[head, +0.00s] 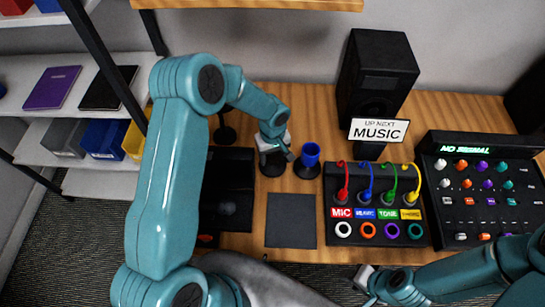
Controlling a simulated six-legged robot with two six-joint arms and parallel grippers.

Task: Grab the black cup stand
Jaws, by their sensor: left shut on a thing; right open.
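My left gripper (275,149) reaches down over the back middle of the wooden table. It is shut on the black cup stand (272,167), whose dark round form shows just below the fingers; the gripper hides its upper part. Just to the right, a blue cup (310,152) stands in another round black base (306,171). My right gripper (366,280) is open and empty at the front edge, low in the picture, well away from the stand.
A dark square pad (291,220) lies in front of the stand. To the right are a panel with coloured cables (376,220), a mixer (484,190), a MUSIC sign (379,131) and a black speaker (372,75). A black case (228,190) lies left, partly behind my arm.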

